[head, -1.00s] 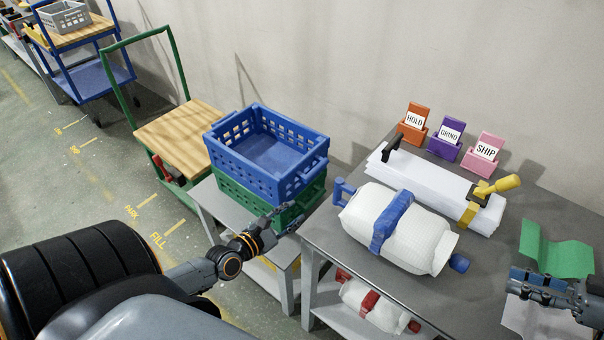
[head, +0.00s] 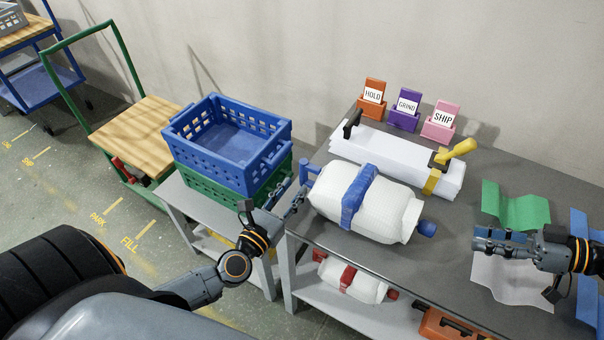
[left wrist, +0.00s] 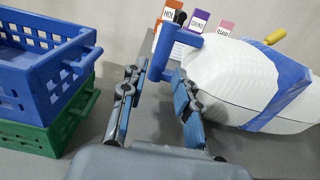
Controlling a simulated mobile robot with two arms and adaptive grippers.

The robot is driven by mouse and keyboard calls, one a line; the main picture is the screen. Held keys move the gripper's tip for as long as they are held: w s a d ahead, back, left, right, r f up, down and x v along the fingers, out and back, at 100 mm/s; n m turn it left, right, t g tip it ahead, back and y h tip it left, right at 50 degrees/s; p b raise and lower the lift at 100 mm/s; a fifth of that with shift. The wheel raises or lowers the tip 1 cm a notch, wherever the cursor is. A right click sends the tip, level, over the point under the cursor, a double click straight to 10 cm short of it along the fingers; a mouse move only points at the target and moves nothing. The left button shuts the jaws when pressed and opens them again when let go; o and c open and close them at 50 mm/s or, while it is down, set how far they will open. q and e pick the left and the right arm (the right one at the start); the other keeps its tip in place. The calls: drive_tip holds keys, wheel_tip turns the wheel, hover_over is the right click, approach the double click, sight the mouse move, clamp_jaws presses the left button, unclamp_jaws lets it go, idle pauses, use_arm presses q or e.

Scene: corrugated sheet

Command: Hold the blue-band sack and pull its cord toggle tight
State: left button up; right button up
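The blue-band sack (head: 390,208), white with a blue band around its middle, lies on its side on the grey table (head: 400,268). A blue handle-like piece (head: 308,172) sticks out at its left end. A blue round-ended piece (head: 427,229) is at its right end. In the left wrist view the sack (left wrist: 225,75) is right of my fingers. My left gripper (head: 298,193) is open and empty beside the left end; the blue piece (left wrist: 168,42) shows just beyond its fingertips (left wrist: 160,72). My right gripper (head: 478,239) looks open and empty, right of the sack, above a pale sheet.
Blue (head: 222,168) and green (head: 205,187) crates stand left of my left gripper. White stacked sheets (head: 395,155) with a yellow-handled clamp lie behind the sack. Hold, grind and ship card holders stand behind. A green sheet (head: 515,207) lies at right. A red-band sack (head: 372,290) lies below.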

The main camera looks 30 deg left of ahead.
sight(301, 179)
use_arm(q)
drive_tip(key=w, duration=0.6)
clamp_jaws()
use_arm(e)
drive_tip(key=o, duration=0.3)
drive_tip(key=shift+o, duration=0.2)
drive_tip(key=shift+a, duration=0.1)
